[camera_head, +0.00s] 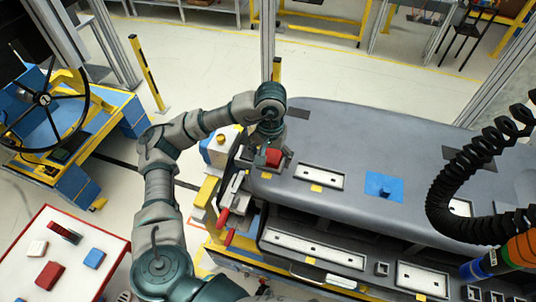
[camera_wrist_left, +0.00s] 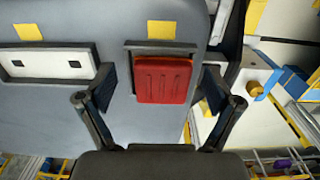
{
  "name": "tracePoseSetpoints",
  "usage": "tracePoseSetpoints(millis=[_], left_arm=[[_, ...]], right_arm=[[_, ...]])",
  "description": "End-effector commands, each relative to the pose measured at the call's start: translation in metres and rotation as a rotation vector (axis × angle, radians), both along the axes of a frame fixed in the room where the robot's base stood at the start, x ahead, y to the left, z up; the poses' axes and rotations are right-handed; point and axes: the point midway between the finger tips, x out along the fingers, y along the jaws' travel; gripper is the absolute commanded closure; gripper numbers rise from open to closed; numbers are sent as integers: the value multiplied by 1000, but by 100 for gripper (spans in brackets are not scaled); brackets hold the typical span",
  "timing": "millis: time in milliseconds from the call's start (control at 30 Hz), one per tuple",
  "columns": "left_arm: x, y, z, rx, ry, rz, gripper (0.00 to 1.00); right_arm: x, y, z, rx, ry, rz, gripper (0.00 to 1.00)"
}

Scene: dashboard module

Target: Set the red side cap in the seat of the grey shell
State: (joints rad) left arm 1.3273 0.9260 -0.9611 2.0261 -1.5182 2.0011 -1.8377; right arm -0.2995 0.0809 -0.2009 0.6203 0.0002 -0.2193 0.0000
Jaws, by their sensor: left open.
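The red side cap (camera_head: 273,157) is at the left end of the grey shell (camera_head: 350,135) in the head view. In the wrist view the cap (camera_wrist_left: 163,80) lies over the seat (camera_wrist_left: 160,47), whose grey rim shows above it and along its left side. I cannot tell whether the cap is fully down in it. My left gripper (camera_head: 268,146) is over the cap. In the wrist view its fingers (camera_wrist_left: 160,92) stand apart on either side of the cap, with gaps to it. My right gripper is out of view.
A white strip plate (camera_head: 319,177) and a blue square (camera_head: 384,186) lie on the shell. A black coiled hose (camera_head: 455,175) hangs at the right. A red-edged white table (camera_head: 75,285) holds several small blocks at lower left. A blue steering-wheel unit (camera_head: 50,125) stands behind it.

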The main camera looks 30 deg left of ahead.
Motion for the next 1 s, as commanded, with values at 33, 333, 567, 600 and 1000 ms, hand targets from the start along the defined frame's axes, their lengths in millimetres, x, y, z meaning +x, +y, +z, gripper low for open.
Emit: tracePoseSetpoints(millis=[33,333,567,600,1000], left_arm=[[0,0,1,-1,-1,0,9],[2,5,42,-4,-5,2,9],[3,7,86,-4,-4,2,9],[3,7,93,-4,-4,2,9],[3,5,118,-4,2,1,9]], right_arm=[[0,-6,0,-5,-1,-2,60],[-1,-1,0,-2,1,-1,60],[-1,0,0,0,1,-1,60],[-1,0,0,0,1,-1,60],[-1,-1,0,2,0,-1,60]])
